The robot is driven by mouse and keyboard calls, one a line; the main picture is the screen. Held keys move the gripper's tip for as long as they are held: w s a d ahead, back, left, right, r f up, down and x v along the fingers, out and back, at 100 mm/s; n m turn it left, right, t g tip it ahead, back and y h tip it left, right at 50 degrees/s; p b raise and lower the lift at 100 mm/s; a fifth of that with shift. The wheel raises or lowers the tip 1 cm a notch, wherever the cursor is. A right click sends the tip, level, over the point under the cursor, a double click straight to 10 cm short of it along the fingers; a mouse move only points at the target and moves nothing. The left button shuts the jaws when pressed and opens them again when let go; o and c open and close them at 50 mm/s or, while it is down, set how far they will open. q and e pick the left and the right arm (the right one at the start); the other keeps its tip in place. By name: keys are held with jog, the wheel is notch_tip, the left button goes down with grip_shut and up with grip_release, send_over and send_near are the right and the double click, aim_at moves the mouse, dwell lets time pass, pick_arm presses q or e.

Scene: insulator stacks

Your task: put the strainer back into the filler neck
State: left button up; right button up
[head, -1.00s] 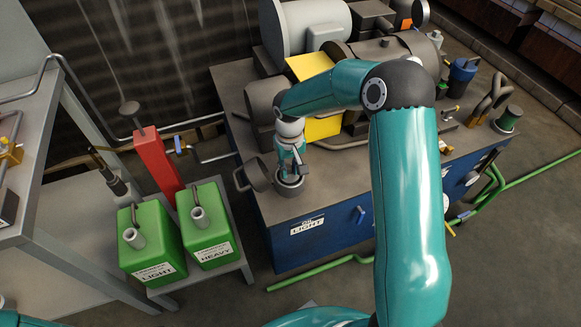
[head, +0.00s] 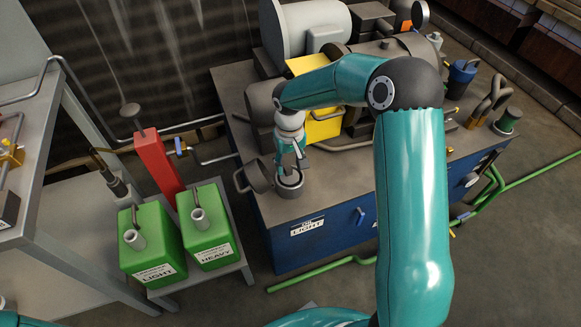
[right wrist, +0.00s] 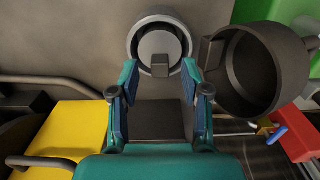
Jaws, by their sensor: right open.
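The filler neck (head: 290,191) is a dark round collar on the near left corner of the blue tank's top. In the right wrist view, the neck (right wrist: 134,38) holds a grey round insert, the strainer (right wrist: 150,46), with a small upright tab. The strainer appears seated inside the collar; its depth is hard to tell. My right gripper (head: 290,164) is just above the neck, pointing down. In the wrist view its fingers (right wrist: 160,80) are open and apart, on either side of the tab's line, with nothing gripped. My left gripper is not in view.
The neck's open dark cap (head: 258,175) stands beside it on the left, close to my gripper; it also shows in the wrist view (right wrist: 255,70). A yellow guard (head: 323,128) and machinery are behind. Green cans (head: 208,225) and a red post (head: 157,160) are left.

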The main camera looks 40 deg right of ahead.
aim_at(290, 176)
notch_tip(290, 176, up, 9)
jog(key=p, duration=0.1)
jog(key=shift+r, duration=0.15)
dwell(0.4)
